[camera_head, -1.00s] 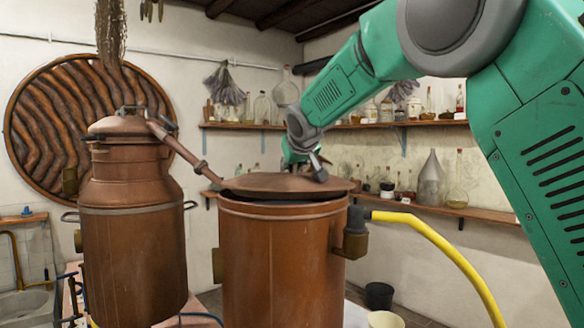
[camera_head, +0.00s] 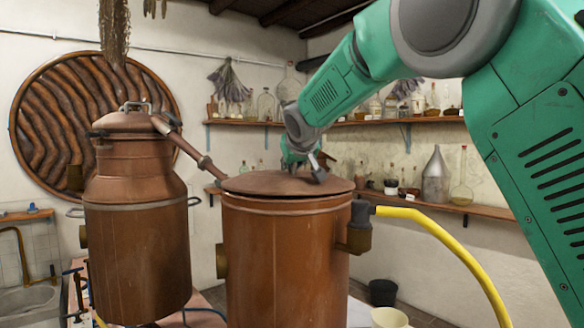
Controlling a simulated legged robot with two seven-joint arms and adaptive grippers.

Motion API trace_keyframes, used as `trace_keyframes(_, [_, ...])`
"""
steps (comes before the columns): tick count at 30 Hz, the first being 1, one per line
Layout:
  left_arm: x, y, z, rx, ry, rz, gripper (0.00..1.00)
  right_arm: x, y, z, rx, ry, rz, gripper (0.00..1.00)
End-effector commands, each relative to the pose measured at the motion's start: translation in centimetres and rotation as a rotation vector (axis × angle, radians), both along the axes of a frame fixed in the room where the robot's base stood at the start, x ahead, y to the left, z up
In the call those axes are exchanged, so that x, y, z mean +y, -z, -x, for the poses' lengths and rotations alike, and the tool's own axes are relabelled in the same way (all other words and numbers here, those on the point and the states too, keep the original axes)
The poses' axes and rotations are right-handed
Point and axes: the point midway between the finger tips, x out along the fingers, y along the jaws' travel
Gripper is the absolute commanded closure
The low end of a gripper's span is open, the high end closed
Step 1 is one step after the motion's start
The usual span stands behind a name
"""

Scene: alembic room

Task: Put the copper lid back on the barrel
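The copper lid (camera_head: 270,184) is a broad, shallow disc lying across the top of the copper barrel (camera_head: 285,255) in the centre. It looks nearly level, with its edge close to the barrel's rim all along the visible front. Whether it is fully seated at the back is hidden. My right gripper (camera_head: 312,170) reaches down from the upper right to the top of the lid, right of its middle. Its fingertips are at or very near the lid's surface. The fingers are small and partly hidden, so I cannot tell whether they hold a handle. My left gripper is not in view.
A copper still (camera_head: 138,235) with a domed top stands left of the barrel, its pipe (camera_head: 190,150) slanting down toward the lid's left edge. A yellow hose (camera_head: 445,240) leaves the barrel's right side. Bottle shelves line the wall behind. A dark bucket (camera_head: 382,292) stands on the floor.

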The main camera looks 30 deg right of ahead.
Motion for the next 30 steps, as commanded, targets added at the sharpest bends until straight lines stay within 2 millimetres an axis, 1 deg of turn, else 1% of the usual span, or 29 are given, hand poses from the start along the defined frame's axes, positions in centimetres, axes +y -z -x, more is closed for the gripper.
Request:
trace_keyframes(1, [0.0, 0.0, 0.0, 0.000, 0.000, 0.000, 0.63, -0.1, 0.4, 0.1, 0.005, 0.004, -0.004, 1.00])
trace_keyframes(5, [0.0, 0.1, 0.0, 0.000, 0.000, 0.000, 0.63, -0.1, 0.5, 0.1, 0.005, 0.004, -0.004, 1.00])
trace_keyframes(6, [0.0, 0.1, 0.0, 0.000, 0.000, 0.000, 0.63, -0.1, 0.5, 0.1, 0.006, 0.004, -0.004, 0.95])
trace_keyframes(7, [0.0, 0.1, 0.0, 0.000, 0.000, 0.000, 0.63, -0.1, 0.5, 0.1, 0.006, 0.004, -0.004, 0.84])
trace_keyframes(8, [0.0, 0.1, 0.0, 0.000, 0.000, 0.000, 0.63, -0.1, 0.5, 0.1, 0.006, 0.004, -0.004, 0.78])
trace_keyframes(16, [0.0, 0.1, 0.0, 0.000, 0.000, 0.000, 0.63, -0.1, 0.4, 0.1, 0.005, 0.003, -0.003, 0.78])
trace_keyframes(17, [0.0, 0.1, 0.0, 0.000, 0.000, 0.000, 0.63, -0.1, 0.6, 0.2, 0.010, 0.004, -0.004, 0.78])
trace_keyframes(22, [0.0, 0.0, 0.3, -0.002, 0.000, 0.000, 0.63, 0.3, 0.0, 0.8, 0.006, 0.003, -0.002, 0.78])
trace_keyframes(26, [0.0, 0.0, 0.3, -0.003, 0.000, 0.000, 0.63, 1.1, -1.4, 2.6, 0.003, 0.003, -0.002, 0.78])
trace_keyframes(30, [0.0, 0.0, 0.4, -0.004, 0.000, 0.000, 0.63, 2.4, -3.2, 5.4, 0.001, 0.003, 0.000, 0.78])
